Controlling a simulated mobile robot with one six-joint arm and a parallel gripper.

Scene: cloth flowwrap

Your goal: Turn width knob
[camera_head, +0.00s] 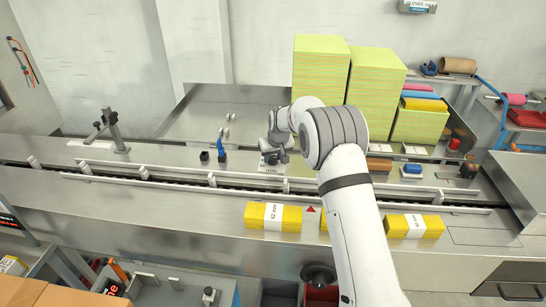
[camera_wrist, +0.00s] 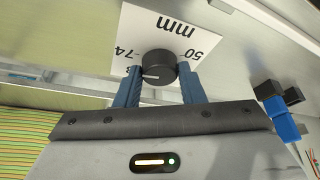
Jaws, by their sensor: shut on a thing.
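The width knob (camera_wrist: 158,66) is a round black knob with a white pointer line, seen in the wrist view. It sits on a white scale plate (camera_wrist: 128,42) printed "mm", "50" and "74"; another mark is partly hidden by a finger. The pointer line points left in the picture. My gripper (camera_wrist: 159,82) has its two blue fingers on either side of the knob, shut on it. In the head view my gripper (camera_head: 272,156) is at the machine's back deck, and my arm hides most of the knob there.
A blue and black part (camera_wrist: 282,115) stands to the right of my gripper in the wrist view. In the head view, a long conveyor channel (camera_head: 150,180) runs in front, with yellow packs (camera_head: 290,219) before it. Tall green-yellow stacks (camera_head: 320,68) stand behind my arm.

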